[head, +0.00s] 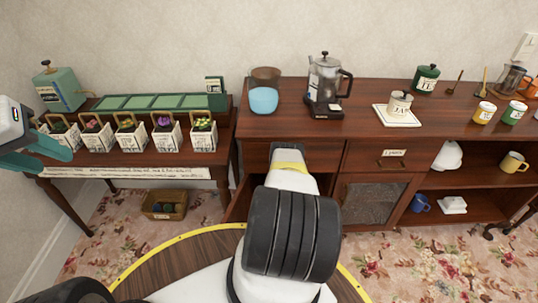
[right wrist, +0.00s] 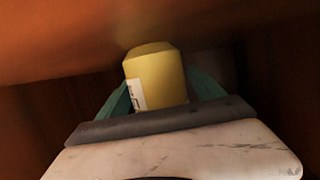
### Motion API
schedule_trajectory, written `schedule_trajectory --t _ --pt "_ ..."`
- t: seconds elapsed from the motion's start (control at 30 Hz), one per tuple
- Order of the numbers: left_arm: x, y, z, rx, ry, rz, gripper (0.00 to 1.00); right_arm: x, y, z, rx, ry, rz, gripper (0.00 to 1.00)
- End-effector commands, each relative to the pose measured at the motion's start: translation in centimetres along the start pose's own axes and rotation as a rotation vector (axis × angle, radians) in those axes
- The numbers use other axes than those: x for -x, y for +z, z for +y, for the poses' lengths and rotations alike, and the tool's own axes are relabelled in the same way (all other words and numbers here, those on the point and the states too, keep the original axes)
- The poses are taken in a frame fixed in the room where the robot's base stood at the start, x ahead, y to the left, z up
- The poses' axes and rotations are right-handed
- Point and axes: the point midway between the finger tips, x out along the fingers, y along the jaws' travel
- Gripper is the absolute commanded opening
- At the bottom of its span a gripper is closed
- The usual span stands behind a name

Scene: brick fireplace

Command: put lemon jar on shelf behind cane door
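The lemon jar (right wrist: 158,78) is yellow with a white label and shows in the right wrist view, nearly upright. My right gripper (right wrist: 160,88) has a teal finger on each side of it and appears shut on it. Dark wood surrounds the jar, inside a cabinet compartment. In the head view my right arm reaches under the drawer and hides its gripper and the jar. A cane door (head: 372,201) stands closed right of the arm; a dark panel edge (head: 238,202), apparently an open door, stands left. My left gripper (head: 52,158) is open and empty at far left.
The sideboard (head: 225,140) top holds a coffee press (head: 326,84), a blue jar (head: 264,99) and a green canister (head: 427,78). Open shelves on the right hold mugs. A side table with plant boxes (head: 129,133) stands left, a basket (head: 165,204) below it.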

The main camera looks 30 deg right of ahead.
Motion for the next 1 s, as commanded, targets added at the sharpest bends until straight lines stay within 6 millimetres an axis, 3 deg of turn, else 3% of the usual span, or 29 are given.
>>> schedule_trajectory --t 0.27,0.8,1.0 --pt "0.0 0.0 0.0 0.0 0.0 0.0 0.36 0.8 -0.2 -0.1 0.0 -0.001 -0.004 0.77" --pt "0.0 0.0 0.0 0.0 0.0 0.0 0.36 10.4 -0.3 0.0 0.0 0.0 -0.003 0.77" --pt "0.0 0.0 0.0 0.0 0.0 0.0 0.36 12.0 -0.3 0.0 0.001 0.0 -0.001 0.77"
